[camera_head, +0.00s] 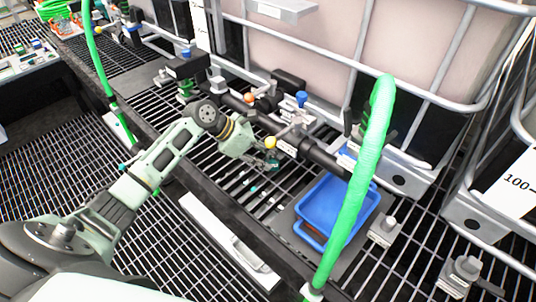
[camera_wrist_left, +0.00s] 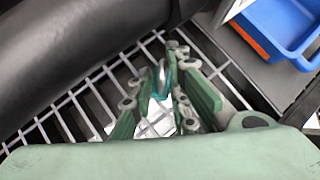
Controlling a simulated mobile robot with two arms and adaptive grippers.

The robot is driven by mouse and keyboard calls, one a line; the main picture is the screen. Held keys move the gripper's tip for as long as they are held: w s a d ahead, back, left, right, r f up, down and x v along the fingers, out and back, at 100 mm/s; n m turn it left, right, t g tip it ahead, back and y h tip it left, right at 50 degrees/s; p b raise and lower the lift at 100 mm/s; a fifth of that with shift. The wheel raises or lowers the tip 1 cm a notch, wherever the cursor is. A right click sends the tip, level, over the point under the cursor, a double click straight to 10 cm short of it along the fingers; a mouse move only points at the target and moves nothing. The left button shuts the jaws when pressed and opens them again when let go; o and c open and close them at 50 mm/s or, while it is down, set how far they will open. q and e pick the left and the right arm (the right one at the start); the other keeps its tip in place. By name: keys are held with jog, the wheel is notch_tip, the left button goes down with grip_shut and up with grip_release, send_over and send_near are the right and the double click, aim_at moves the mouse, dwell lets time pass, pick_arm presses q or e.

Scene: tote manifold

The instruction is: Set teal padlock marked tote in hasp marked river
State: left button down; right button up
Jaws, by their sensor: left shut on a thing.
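My left gripper (camera_head: 268,161) reaches in from the left, low beside the black manifold pipe. It also shows in the left wrist view (camera_wrist_left: 158,84), with its green fingers shut on a small teal padlock (camera_wrist_left: 163,80). The padlock's metal loop shows between the fingertips. Its marking cannot be read, and much of its body is hidden by the fingers. I cannot make out which hasp is marked river; the small labels on the manifold are too small to read. My right gripper is in neither view.
The black pipe (camera_head: 325,157) carries valves with yellow, orange and blue knobs. A blue tray (camera_head: 318,243) lies right of the gripper. A green hose (camera_head: 366,160) crosses in front of it. Caged totes (camera_head: 300,55) stand behind. Metal grating lies below.

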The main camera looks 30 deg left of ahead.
pick_arm(q)
jog(key=c, duration=1.7)
grip_release()
jog(key=shift+o, duration=0.2)
